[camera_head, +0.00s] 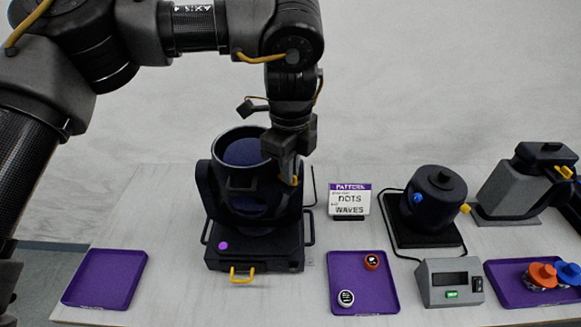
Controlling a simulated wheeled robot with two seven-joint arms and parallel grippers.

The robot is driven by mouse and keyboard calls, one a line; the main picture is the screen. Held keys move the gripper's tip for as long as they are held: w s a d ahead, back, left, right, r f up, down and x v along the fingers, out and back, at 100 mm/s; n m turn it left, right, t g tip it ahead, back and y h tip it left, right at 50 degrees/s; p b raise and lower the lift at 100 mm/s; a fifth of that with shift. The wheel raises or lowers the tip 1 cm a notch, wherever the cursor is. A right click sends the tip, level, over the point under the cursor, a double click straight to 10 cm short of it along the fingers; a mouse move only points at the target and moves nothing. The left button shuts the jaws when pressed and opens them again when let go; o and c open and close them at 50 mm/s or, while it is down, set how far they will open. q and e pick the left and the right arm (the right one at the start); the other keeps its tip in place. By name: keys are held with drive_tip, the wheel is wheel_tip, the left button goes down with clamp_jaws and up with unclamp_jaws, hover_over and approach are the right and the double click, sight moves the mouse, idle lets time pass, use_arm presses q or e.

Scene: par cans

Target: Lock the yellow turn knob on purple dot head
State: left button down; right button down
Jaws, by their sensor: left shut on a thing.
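The purple dot head (224,245) is a large black stage light on a black base, with a purple dot on the base front and a yellow handle (242,274) below. Its round barrel tilts upward between the yoke arms. My left gripper (294,178) comes down from above at the right yoke arm. It is shut on the yellow turn knob (295,181), of which only a small yellow bit shows between the fingers. The knob's turn angle is hidden. My right gripper is not in view.
An empty purple tray (104,278) lies left. Another tray (375,269) holds two small round pieces. A sign (349,200), a smaller black head (433,203), a grey fixture (517,190), a control box (450,281) and a tray (508,292) with orange and blue knobs stand right.

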use_arm(q)
drive_tip(key=shift+r, duration=0.1)
drive_tip(key=c, duration=1.5)
unclamp_jaws()
drive_tip(key=shift+c, duration=0.2)
wheel_tip(320, 180, up, 11)
drive_tip(key=shift+b, duration=0.3)
drive_tip(key=shift+f, duration=0.2)
